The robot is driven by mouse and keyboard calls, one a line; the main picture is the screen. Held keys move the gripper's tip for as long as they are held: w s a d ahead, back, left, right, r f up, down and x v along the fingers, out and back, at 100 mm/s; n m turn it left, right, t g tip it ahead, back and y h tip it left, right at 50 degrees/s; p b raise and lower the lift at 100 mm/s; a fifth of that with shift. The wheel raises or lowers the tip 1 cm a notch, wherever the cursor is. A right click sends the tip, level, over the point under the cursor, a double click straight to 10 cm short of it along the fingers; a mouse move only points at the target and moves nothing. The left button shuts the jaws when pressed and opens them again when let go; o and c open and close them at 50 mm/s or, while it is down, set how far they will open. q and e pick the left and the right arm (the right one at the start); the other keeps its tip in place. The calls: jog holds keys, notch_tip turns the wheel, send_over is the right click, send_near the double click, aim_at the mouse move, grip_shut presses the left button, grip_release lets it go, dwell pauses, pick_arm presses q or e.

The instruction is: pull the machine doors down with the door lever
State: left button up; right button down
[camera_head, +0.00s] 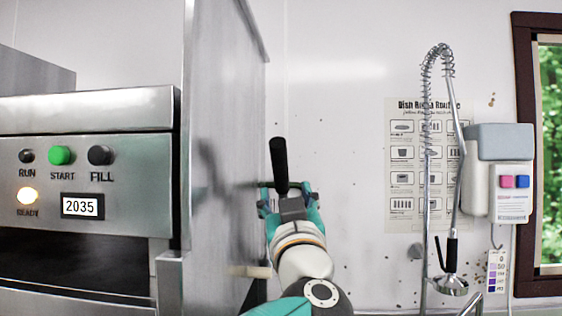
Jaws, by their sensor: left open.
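The steel dish machine (120,105) fills the left side, and its tall steel side panel (228,120) faces right. The door lever's black grip (279,165) sticks up, slightly tilted, just right of that panel. My left gripper (287,192) is at the lower end of the black grip, pointing away from the camera. Its teal fingers are apart, one on each side of the lever. I cannot tell whether either finger touches it. The lower part of the lever is hidden behind the gripper. My right gripper is not in view.
The control panel (130,185) has a lit READY lamp (27,195) and a display (82,206) reading 2035. A spray hose (428,150) with a spray head (450,285), a poster (400,222) and a dispenser (510,180) are at right. A window frame (524,150) borders the right edge.

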aim_at(281, 171)
pick_arm(q)
jog(key=p+x, duration=0.5)
jog(key=x, duration=0.5)
jog(key=shift+r, duration=0.2)
jog(key=shift+w+a+p, duration=0.15)
jog(key=shift+w+p, duration=0.25)
jog(key=shift+w, duration=0.15)
jog(key=shift+c, duration=0.4)
grip_shut()
